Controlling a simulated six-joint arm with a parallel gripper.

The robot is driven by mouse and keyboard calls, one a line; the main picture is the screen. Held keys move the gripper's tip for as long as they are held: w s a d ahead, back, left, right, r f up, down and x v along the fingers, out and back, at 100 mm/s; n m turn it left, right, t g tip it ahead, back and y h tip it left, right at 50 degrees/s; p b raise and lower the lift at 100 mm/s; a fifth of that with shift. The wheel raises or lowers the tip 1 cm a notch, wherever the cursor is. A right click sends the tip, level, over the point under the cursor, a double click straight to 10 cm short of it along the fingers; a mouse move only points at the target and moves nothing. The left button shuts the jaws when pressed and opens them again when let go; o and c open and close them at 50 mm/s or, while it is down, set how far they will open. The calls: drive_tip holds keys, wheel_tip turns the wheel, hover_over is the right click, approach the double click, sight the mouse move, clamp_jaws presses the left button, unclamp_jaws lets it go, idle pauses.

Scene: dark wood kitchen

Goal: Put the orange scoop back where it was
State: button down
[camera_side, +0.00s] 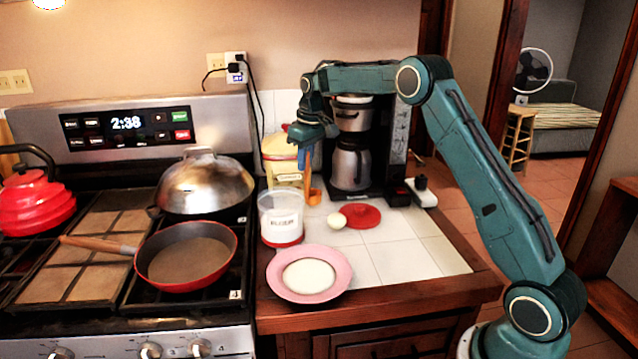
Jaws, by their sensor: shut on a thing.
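The orange scoop (314,196) hangs below my gripper (307,160), with its cup end down. My gripper points down and is shut on the scoop's upper part; the fingers hide some of the handle. The canister stands open on the white tiled counter. A red round lid (361,215) lies flat on the tiles to the right. I cannot tell whether the scoop touches the counter.
A yellow canister (280,150) stands behind, and a coffee maker (351,160) behind right. A pink plate (340,264) sits in front. Pans (215,245) occupy the stove at left. The right-front tiles (430,258) are clear.

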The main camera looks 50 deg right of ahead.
sight(306, 172)
drive_tip(key=shift+f, duration=2.2)
drive_tip(key=c, duration=1.4)
unclamp_jaws()
wheel_tip(306, 172, up, 12)
drive_tip(key=s, duration=0.1)
drive_tip(key=shift+s, duration=0.4)
